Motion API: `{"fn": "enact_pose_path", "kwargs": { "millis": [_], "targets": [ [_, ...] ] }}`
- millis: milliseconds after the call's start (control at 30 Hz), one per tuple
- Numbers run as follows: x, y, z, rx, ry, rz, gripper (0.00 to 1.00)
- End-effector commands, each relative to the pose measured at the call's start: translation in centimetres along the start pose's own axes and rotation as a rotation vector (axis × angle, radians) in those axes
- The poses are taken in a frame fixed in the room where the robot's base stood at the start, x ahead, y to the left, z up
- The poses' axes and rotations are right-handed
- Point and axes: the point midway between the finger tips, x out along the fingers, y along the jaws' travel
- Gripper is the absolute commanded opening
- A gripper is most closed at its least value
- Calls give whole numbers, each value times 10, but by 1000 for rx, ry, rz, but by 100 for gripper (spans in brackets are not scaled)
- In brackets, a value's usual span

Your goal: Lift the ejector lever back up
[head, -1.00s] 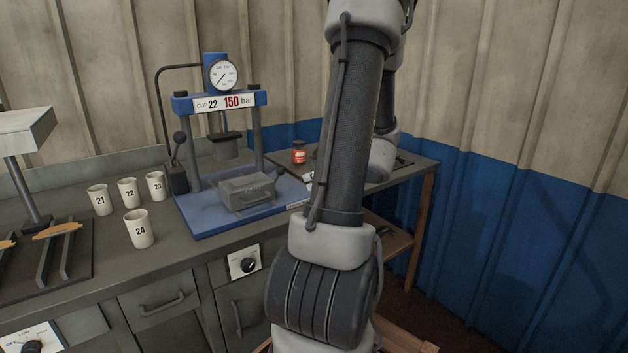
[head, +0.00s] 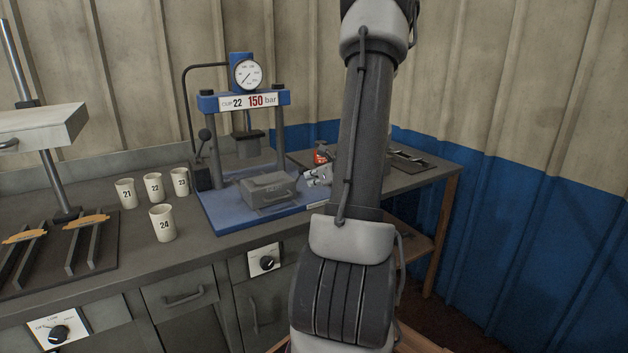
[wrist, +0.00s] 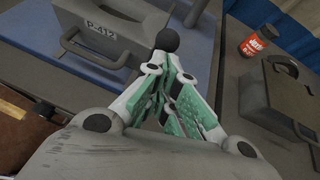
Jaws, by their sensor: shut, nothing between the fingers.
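A black ball knob (wrist: 168,39) shows in the wrist view just beyond my fingertips. It looks like the end of the ejector lever, but its shaft is hidden behind my fingers. My gripper (wrist: 176,62) is shut and empty, its green-padded fingers together close to the knob. I cannot tell whether they touch it. In the head view my gripper (head: 318,176) is at the right front of the blue press (head: 222,205), beside the grey mould block (head: 268,187). The lever cannot be made out there. The block, marked P-412, also shows in the wrist view (wrist: 100,30).
A red jar (wrist: 256,40) and a dark mould with a handle (wrist: 285,88) are on the side bench to the right. Several numbered cups (head: 162,223) stand left of the press.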

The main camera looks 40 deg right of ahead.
Motion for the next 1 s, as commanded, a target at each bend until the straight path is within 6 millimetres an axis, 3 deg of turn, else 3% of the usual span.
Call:
{"fn": "enact_pose_path", "kwargs": {
  "millis": [1000],
  "targets": [
    [4,-3,27,19,183,27,0]
  ]
}}
